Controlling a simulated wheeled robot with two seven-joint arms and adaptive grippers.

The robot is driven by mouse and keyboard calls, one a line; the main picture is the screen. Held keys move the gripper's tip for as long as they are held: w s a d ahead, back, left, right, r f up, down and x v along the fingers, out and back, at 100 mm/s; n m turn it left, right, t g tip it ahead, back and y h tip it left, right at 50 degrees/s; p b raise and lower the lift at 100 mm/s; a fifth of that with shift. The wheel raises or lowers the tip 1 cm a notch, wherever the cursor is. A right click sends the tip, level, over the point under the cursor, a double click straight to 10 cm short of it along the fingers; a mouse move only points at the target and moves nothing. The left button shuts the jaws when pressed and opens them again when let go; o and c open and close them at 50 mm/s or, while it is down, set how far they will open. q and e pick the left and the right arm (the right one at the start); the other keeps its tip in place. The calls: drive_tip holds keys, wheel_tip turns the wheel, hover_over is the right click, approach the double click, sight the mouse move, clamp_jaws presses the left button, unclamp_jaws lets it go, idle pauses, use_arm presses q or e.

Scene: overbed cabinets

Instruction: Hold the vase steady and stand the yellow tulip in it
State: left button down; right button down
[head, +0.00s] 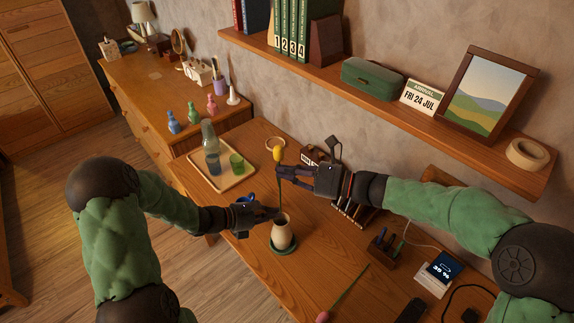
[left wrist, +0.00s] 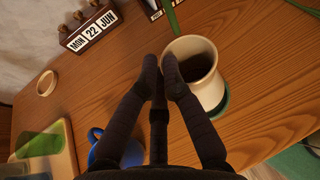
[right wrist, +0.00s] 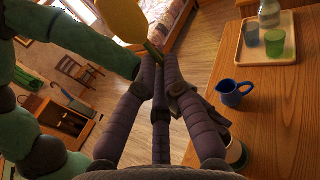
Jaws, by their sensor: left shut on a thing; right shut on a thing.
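The cream vase (head: 284,236) stands upright on a green coaster (head: 284,252) on the desk. Its dark open mouth shows in the left wrist view (left wrist: 211,88). My left gripper (head: 275,214) is shut at the vase's rim on its left side. My right gripper (head: 281,172) is shut on the stem of the yellow tulip (head: 277,154), above the vase. The bloom is up and the green stem hangs nearly upright towards the mouth. The bloom also shows in the right wrist view (right wrist: 118,18). I cannot tell whether the stem's lower end is inside the mouth.
A tray (head: 205,183) with a bottle and cups lies left of the vase. A blue mug (right wrist: 232,94) stands close behind my left gripper. A pink tulip (head: 322,317) lies at the front. A small stand (head: 381,249) and a wall shelf (head: 440,128) are right.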

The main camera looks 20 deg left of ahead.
use_arm(q)
drive_tip(key=shift+f, duration=0.1)
use_arm(e)
wheel_tip(320, 180, down, 11)
idle(1.2)
drive_tip(key=shift+f, duration=0.15)
drive_tip(key=c, duration=1.3)
unclamp_jaws()
drive_tip(key=shift+d, duration=0.1)
drive_tip(key=d, duration=0.4)
drive_tip(key=w+d, duration=0.1)
drive_tip(key=d, duration=0.6)
drive_tip(key=shift+w+d+r, duration=0.25)
drive_tip(key=shift+d, duration=0.15)
use_arm(q)
drive_tip(key=c, duration=1.3)
unclamp_jaws()
